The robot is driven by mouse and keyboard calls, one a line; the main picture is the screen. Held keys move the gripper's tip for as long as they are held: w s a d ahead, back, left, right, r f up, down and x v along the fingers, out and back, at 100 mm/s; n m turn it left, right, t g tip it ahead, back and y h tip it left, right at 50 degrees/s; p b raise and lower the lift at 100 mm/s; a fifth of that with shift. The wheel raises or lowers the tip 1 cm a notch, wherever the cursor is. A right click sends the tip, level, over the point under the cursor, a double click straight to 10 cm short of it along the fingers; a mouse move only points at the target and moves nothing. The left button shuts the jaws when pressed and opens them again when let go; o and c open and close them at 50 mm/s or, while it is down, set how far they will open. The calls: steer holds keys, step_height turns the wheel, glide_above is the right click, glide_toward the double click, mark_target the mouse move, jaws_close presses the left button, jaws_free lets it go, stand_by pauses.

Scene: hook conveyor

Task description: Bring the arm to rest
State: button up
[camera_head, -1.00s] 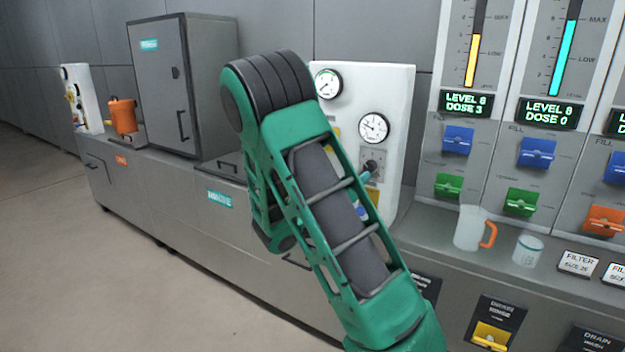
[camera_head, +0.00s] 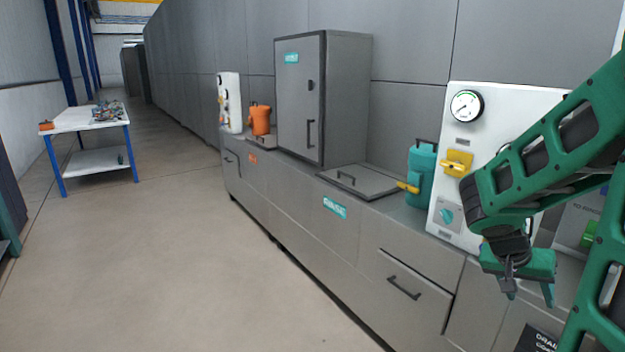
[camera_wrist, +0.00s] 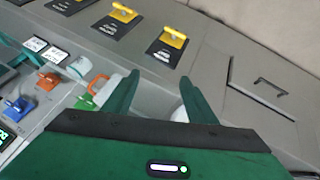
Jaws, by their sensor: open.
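My green arm reaches in from the right in the head view and bends down in front of the white gauge panel (camera_head: 478,130). My gripper (camera_head: 530,296) hangs at the arm's end, above the front of the counter, its two fingers apart. In the wrist view my gripper (camera_wrist: 160,95) shows two green fingers spread wide with nothing held between them. Past the fingers are the counter edge and grey cabinet front. The arm hides the right part of the gauge panel.
A teal canister (camera_head: 421,175) and an orange jug (camera_head: 260,119) stand on the counter by a grey cabinet (camera_head: 300,95). Yellow drain handles (camera_wrist: 173,37) and a grey drawer (camera_wrist: 262,95) are near the gripper. A blue-legged table (camera_head: 90,120) stands far left. The floor is open.

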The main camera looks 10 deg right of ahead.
steer(key=s+a+r+n+y, duration=0.1)
steer(key=s+a+n+y, duration=0.1)
steer(key=s+a, duration=0.4)
steer(key=s+a+r+n+y, duration=0.1)
steer(key=s+a+y, duration=0.4)
steer(key=a, duration=0.6)
steer(key=shift+s+r+n, duration=0.35)
steer(key=shift+s+n, duration=0.15)
steer(key=shift+n, duration=0.4)
steer(key=shift+w+f, duration=0.25)
steer(key=shift+w, duration=0.35)
steer(key=shift+c, duration=0.4)
